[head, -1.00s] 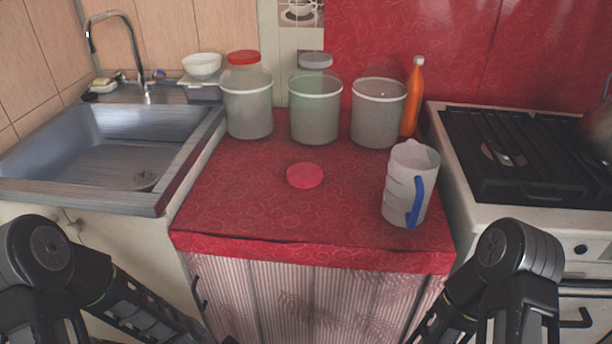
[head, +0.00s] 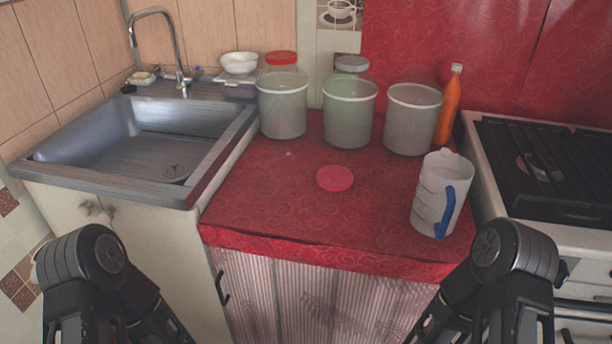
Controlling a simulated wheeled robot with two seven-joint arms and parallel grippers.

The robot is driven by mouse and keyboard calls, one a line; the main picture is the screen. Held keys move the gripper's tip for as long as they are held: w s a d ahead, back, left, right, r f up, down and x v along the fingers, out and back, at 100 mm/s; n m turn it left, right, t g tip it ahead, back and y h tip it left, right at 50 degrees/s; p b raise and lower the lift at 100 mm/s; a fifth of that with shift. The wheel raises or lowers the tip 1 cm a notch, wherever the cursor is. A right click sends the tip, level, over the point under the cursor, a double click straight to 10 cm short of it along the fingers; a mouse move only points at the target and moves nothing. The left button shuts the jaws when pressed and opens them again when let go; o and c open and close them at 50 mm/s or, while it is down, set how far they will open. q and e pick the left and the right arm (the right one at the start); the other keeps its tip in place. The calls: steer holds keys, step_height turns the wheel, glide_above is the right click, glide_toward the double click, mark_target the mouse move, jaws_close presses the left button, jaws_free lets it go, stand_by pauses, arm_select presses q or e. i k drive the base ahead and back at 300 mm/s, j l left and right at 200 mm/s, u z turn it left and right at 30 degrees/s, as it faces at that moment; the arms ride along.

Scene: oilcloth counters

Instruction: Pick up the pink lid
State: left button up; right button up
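The pink lid (head: 335,178) is a flat round disc lying on the red oilcloth counter (head: 285,205), near the middle, with clear cloth around it. My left arm comes in at the bottom left and my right arm at the bottom right, both in front of the counter and apart from the lid. Neither gripper's fingers show; they are below the picture or hidden by the arm links.
A white jug (head: 430,195) with a blue handle stands right of the lid. Several translucent buckets, including the middle one (head: 349,115), and an orange bottle (head: 449,108) line the back. A sink (head: 150,145) is left, a stove (head: 545,165) right.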

mark_target(330, 178)
steer(key=u, duration=1.4)
steer(key=k+l, duration=0.4)
